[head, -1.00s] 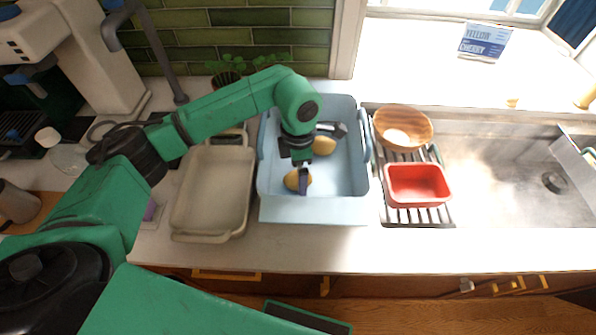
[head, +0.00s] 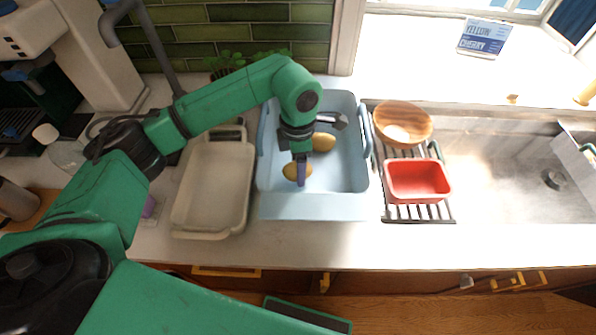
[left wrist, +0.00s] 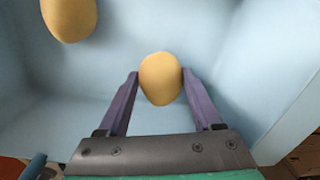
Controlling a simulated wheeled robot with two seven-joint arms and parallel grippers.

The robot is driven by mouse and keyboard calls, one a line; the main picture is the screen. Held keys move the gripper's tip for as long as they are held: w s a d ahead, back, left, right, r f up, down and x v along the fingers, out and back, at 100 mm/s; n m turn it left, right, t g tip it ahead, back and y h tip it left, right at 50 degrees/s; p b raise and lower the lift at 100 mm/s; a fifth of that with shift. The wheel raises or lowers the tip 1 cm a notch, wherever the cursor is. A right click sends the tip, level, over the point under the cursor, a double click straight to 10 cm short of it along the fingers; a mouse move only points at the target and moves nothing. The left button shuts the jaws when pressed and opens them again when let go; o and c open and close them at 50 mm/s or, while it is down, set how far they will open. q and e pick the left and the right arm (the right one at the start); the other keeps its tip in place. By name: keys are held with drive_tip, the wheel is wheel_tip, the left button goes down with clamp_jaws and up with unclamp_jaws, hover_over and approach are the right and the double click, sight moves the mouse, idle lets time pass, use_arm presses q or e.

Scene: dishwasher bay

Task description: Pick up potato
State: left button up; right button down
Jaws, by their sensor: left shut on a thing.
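One yellow-brown potato (left wrist: 160,80) sits between the two fingers of my left gripper (left wrist: 160,88), which touch it on both sides in the left wrist view. In the head view this potato (head: 291,171) is at the front of the light blue basin (head: 315,207), partly hidden by my left gripper (head: 300,182). The left gripper is shut on it, inside the basin. A second potato (head: 324,142) lies farther back in the basin; it also shows at the top left of the left wrist view (left wrist: 70,16). My right gripper is not in view.
A beige baking dish (head: 212,190) stands left of the basin. To the right, a red dish (head: 418,182) and a wooden bowl (head: 403,122) sit on a drying rack (head: 398,212) beside the sink (head: 500,165). The front counter strip is clear.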

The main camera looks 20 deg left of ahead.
use_arm(q)
wheel_tip(320, 180, up, 10)
drive_tip(key=shift+f+b, duration=0.2)
drive_tip(key=shift+b, duration=1.05)
wheel_tip(320, 180, up, 8)
drive_tip(key=shift+p, duration=0.45)
